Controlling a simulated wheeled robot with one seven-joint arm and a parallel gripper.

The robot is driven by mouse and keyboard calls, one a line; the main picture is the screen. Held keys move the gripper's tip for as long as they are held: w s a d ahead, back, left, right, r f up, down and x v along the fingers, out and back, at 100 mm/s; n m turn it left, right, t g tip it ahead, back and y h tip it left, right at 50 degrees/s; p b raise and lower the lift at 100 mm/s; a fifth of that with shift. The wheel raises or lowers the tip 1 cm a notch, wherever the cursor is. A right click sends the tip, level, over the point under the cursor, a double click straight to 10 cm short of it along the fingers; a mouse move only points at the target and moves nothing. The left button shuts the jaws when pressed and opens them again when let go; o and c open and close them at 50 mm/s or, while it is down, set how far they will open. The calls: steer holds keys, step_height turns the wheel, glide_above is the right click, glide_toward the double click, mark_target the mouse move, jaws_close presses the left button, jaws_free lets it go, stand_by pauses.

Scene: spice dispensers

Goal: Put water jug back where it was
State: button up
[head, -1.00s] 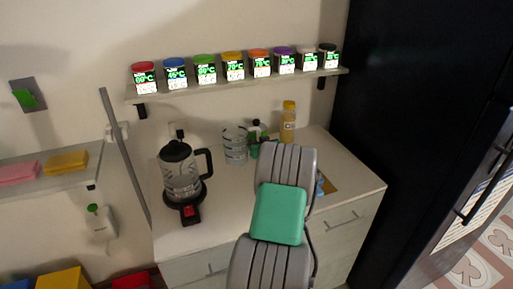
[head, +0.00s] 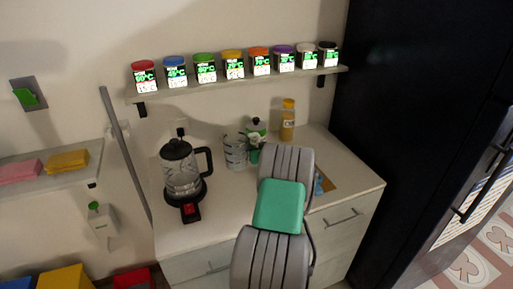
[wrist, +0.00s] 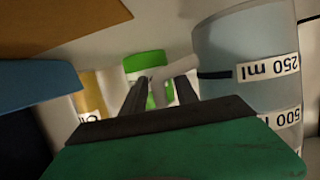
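The water jug (head: 235,154) is clear with dark measuring marks. In the head view it is near the back of the counter, right of the kettle, and looks slightly tilted. In the wrist view the jug (wrist: 250,60) fills the right side, with upside-down "250 ml" and "500" labels. In the head view my arm hides most of the gripper. I cannot tell whether the jug's base touches the counter (head: 225,215).
A kettle (head: 180,170) on its base stands left of the jug. A green-labelled bottle (head: 256,130) and a yellow bottle (head: 288,120) stand behind. A shelf (head: 225,87) of several spice jars hangs above. A dark fridge (head: 410,110) borders the right. The counter's front middle is clear.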

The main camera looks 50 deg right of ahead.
steer(key=shift+r+p, duration=0.25)
steer(key=shift+p, duration=0.05)
steer(key=b+v, duration=0.2)
steer(key=v, duration=0.9)
steer(key=shift+s+a, duration=0.15)
steer(key=shift+s, duration=0.15)
steer(key=shift+s+a, duration=0.1)
